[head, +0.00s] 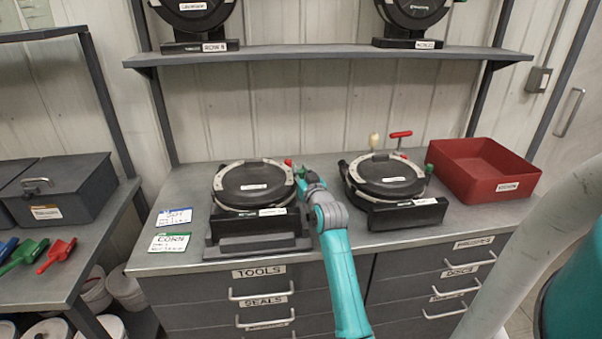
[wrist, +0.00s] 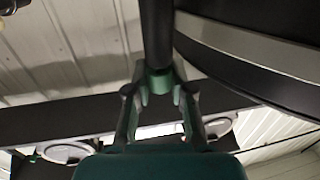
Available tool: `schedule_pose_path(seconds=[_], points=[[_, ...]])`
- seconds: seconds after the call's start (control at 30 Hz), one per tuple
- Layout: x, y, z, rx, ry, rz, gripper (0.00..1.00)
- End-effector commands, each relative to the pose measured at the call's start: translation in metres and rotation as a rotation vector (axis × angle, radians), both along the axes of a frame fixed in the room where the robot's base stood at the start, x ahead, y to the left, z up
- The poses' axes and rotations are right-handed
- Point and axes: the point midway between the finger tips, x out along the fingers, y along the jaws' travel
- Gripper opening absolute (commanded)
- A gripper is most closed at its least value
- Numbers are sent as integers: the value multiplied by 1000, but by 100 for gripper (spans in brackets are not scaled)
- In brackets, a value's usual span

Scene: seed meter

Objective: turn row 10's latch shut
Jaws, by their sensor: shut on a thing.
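Two round black seed meters with pale rims lie on the bench: the left meter (head: 250,188) and the right meter (head: 385,180). Their row labels are too small to read. My gripper (head: 302,176) is at the right edge of the left meter, near a red knob (head: 288,162). In the wrist view, my gripper (wrist: 158,92) is shut on a dark latch handle with a green end (wrist: 158,80). The meter's dark, pale-banded body (wrist: 255,50) is beside the handle, at upper right. In the head view my gripper hides the held handle.
The right meter has a green knob (head: 429,169) and stands close to my arm's right. A red T-handle (head: 400,135) and a red bin (head: 482,172) are behind and right of it. Cards (head: 170,242) lie at the left. A shelf (head: 330,53) holds more meters above.

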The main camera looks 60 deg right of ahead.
Motion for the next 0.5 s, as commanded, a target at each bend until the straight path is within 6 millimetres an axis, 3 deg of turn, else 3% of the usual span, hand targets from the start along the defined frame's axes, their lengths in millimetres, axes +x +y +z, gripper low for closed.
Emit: schedule_pose_path(seconds=[0.5], points=[[-1, -2, 0, 1, -1, 201, 0]])
